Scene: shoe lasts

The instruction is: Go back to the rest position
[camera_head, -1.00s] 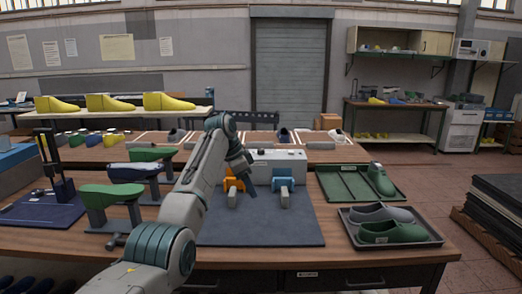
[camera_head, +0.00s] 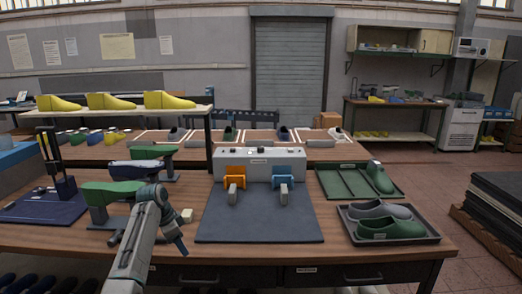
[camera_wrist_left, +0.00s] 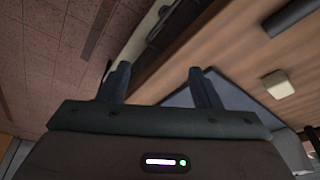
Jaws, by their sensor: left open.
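My left gripper (camera_head: 178,240) is above the front edge of the workbench, left of the dark blue mat (camera_head: 260,228), pointing down to the right. In the left wrist view its two fingers (camera_wrist_left: 160,85) stand apart with nothing between them. A small pale block (camera_head: 187,215) lies on the bench just beyond it; it also shows in the wrist view (camera_wrist_left: 278,84). A green shoe last (camera_head: 112,190) sits on a stand left of the arm, apart from the gripper. My right gripper is not in view.
A grey machine (camera_head: 260,163) with orange and blue clamps stands behind the mat. At right are a tray (camera_head: 352,240) with a grey and a green last, and a green tray (camera_head: 335,182) with a green last. Yellow lasts (camera_head: 110,102) line a raised shelf. The mat is largely bare.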

